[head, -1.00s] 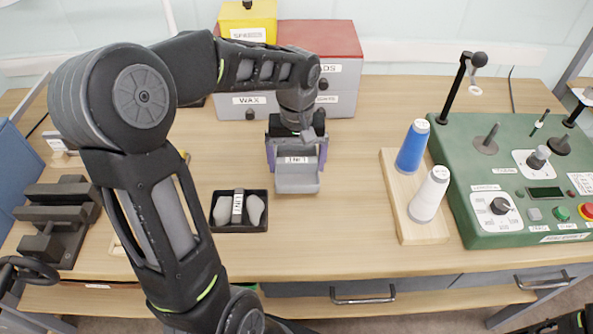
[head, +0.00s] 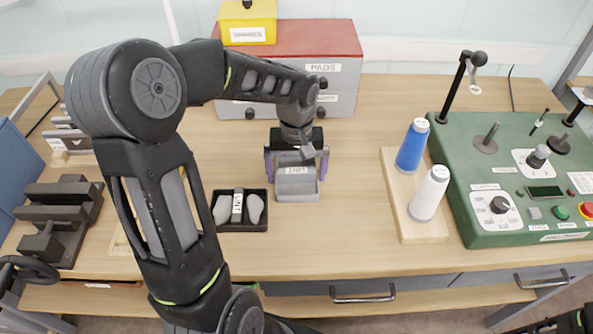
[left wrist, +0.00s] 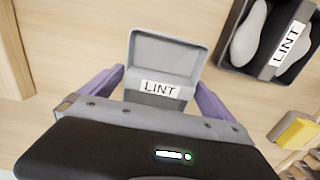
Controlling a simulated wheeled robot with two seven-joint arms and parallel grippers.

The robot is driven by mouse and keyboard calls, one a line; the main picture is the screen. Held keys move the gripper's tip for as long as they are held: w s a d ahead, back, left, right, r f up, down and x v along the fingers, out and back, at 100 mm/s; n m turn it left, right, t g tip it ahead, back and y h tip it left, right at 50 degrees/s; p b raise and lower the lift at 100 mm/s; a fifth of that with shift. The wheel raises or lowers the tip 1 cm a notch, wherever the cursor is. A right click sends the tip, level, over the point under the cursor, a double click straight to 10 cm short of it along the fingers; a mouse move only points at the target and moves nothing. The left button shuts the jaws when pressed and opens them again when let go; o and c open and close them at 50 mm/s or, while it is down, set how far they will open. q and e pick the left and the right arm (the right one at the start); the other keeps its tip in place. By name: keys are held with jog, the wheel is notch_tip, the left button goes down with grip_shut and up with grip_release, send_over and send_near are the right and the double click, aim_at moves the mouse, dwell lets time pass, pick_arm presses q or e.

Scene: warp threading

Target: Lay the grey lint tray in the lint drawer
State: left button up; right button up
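The grey lint tray (head: 297,190) is a small open box with a white LINT label. It also shows in the left wrist view (left wrist: 168,52). My left gripper (head: 297,165) has its purple fingers against both sides of the tray, over the table in front of the grey cabinet. A black box (head: 241,229), also labelled LINT, sits just left of the tray with two pale lumps in it; it shows at the top right of the left wrist view. I cannot tell which part is the lint drawer. My right gripper is not in view.
The grey cabinet with a red top (head: 340,42) stands behind, a yellow box (head: 247,12) on it. A wooden board (head: 425,230) with blue and white cones and a green control panel (head: 480,130) are at right. Dark blocks (head: 60,215) lie left. A handled drawer front (head: 420,288) is under the table.

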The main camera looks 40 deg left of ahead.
aim_at(297, 171)
pick_arm(q)
jog(key=shift+r, duration=0.5)
notch_tip(297, 171, up, 11)
jog(key=shift+r, duration=0.2)
jog(key=shift+c, duration=0.2)
